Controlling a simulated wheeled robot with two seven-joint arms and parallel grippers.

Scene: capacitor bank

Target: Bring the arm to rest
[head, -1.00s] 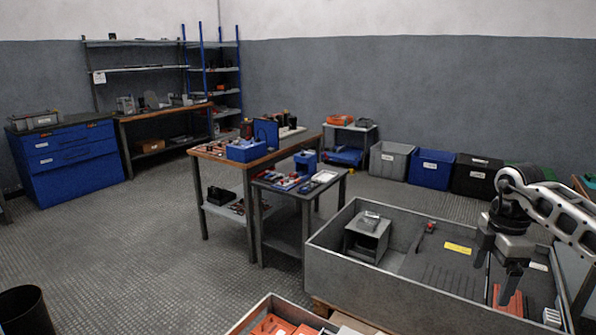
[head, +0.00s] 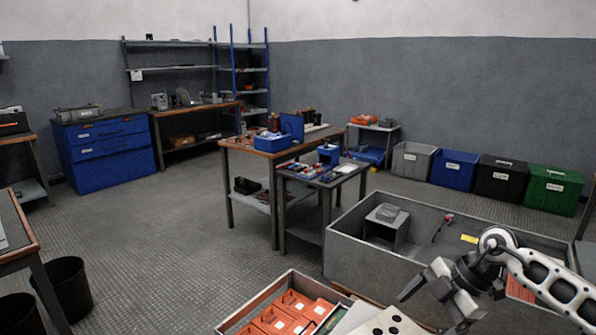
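My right arm (head: 540,275) comes in from the right edge in the head view and bends at a round joint. Its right gripper (head: 425,312) points down and to the left, low in the picture. The fingers look spread apart, with nothing seen between them. The gripper is in front of the near wall of the big grey bin (head: 375,262) and beside a white panel with dark holes (head: 388,322). Whether it touches anything cannot be told. My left arm and gripper are not in view.
A box of orange parts (head: 285,318) is at the bottom. A small table (head: 330,181) and a workbench (head: 262,150) stand behind the bin. Black waste bins (head: 68,288) are at left. Coloured crates (head: 500,178) line the wall. The floor (head: 170,250) at left is clear.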

